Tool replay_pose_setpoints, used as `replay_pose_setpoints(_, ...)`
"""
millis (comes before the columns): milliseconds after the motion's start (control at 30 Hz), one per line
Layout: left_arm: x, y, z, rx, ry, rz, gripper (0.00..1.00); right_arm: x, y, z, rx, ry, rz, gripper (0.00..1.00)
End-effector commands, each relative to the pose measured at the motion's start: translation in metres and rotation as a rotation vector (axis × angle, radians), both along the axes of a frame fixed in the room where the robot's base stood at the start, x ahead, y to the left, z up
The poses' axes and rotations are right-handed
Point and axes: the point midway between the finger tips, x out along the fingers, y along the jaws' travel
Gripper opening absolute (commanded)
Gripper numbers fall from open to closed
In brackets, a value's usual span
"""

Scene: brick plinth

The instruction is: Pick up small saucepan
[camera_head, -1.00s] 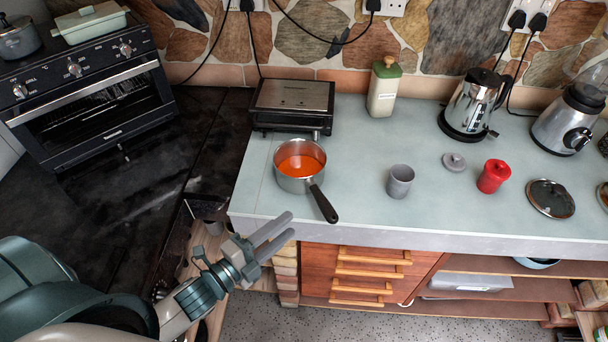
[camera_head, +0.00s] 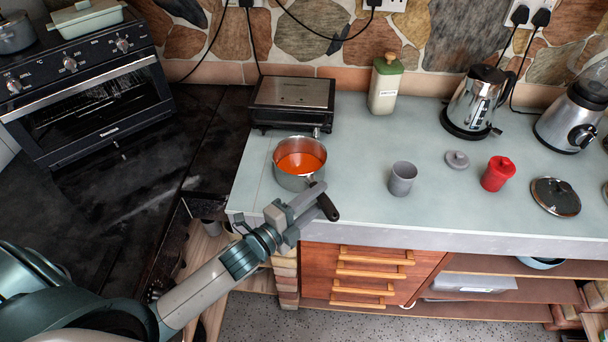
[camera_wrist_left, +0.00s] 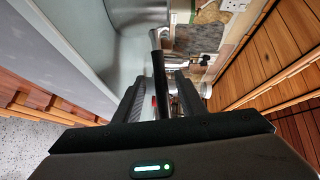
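The small saucepan (camera_head: 299,181) is steel and holds orange-red liquid. It stands upright on the pale counter near its front left corner. Its black handle (camera_head: 328,208) points toward the front edge. My left gripper (camera_head: 304,203) is at the handle, over the counter's front edge, and hides part of it. In the left wrist view the handle (camera_wrist_left: 160,85) runs between the two fingers of the gripper (camera_wrist_left: 162,95), with a gap visible beside it, so the gripper looks open around it. My right gripper is not in view.
A black and silver grill (camera_head: 292,103) stands just behind the saucepan. Drawers (camera_head: 362,274) lie below the counter edge. The counter between saucepan and cup is clear.

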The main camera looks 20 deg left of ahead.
Motion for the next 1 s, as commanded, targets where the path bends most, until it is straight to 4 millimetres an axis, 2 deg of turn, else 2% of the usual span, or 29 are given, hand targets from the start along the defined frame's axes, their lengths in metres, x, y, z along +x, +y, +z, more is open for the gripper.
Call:
replay_pose_setpoints(467, 0.005, -0.002, -0.001, 0.000, -0.001, -0.001, 0.37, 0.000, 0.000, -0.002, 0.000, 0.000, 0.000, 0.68)
replay_pose_setpoints(833, 0.043, -0.007, -0.005, 0.000, -0.003, -0.001, 0.37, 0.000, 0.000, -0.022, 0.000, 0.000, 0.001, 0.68)
replay_pose_setpoints(1000, 0.053, -0.012, -0.006, 0.000, 0.000, -0.002, 0.37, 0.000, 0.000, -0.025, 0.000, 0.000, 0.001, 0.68)
